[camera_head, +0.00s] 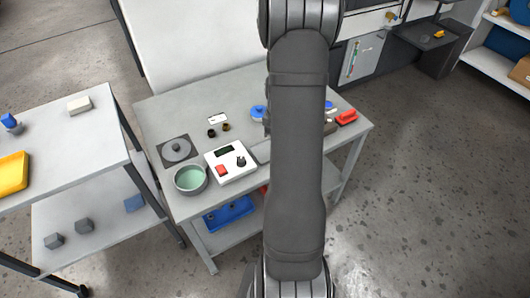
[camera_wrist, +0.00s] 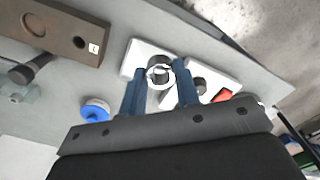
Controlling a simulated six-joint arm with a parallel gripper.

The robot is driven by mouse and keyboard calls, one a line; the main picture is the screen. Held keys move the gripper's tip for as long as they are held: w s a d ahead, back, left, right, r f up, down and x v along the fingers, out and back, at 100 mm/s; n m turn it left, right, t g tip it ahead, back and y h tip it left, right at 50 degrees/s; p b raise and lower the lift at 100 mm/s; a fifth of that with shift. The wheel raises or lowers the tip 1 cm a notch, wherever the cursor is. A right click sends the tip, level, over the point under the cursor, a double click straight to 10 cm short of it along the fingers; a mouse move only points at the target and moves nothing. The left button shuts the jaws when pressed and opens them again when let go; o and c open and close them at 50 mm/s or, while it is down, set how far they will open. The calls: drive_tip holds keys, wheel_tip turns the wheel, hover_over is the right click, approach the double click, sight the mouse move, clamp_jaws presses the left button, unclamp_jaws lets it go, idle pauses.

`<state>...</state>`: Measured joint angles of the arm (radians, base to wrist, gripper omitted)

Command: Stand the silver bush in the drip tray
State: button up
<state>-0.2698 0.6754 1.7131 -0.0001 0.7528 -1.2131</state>
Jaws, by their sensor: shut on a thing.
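My gripper (camera_wrist: 160,73) shows in the wrist view with its two blue fingers on either side of a silver ring-shaped bush (camera_wrist: 160,75). It is shut on the bush, whose open end faces the camera. A dark round shape just beyond the bush is too small to make out. A pale rectangular tray (camera_wrist: 138,52), which looks like the drip tray, lies behind the bush. I cannot tell whether the bush touches it. In the head view the tray (camera_head: 262,153) is partly covered by my arm, which also hides my gripper and the bush.
A white control box (camera_head: 232,163) with a red button stands beside the tray. A green-filled bowl (camera_head: 190,179) and a grey disc on a plate (camera_head: 177,149) are further left. A blue-topped object (camera_wrist: 95,109) and a brown block with a hole (camera_wrist: 55,28) lie on the bench.

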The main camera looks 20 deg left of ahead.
drive_tip(key=w+d, duration=0.2)
drive_tip(key=d, duration=0.4)
drive_tip(key=w+a+f, duration=0.1)
drive_tip(key=a+f, duration=0.1)
drive_tip(key=a, duration=0.1)
drive_tip(key=w+a+f, duration=0.1)
drive_tip(key=a+f, duration=0.1)
drive_tip(key=a, duration=0.2)
drive_tip(key=a+f, duration=0.2)
drive_tip(key=a, duration=0.1)
drive_tip(key=shift+w+a+f, duration=0.4)
drive_tip(key=shift+a+f, duration=0.1)
drive_tip(key=shift+f, duration=1.95)
drive_tip(key=shift+f, duration=0.15)
drive_tip(key=o, duration=1)
wheel_tip(320, 180, up, 12)
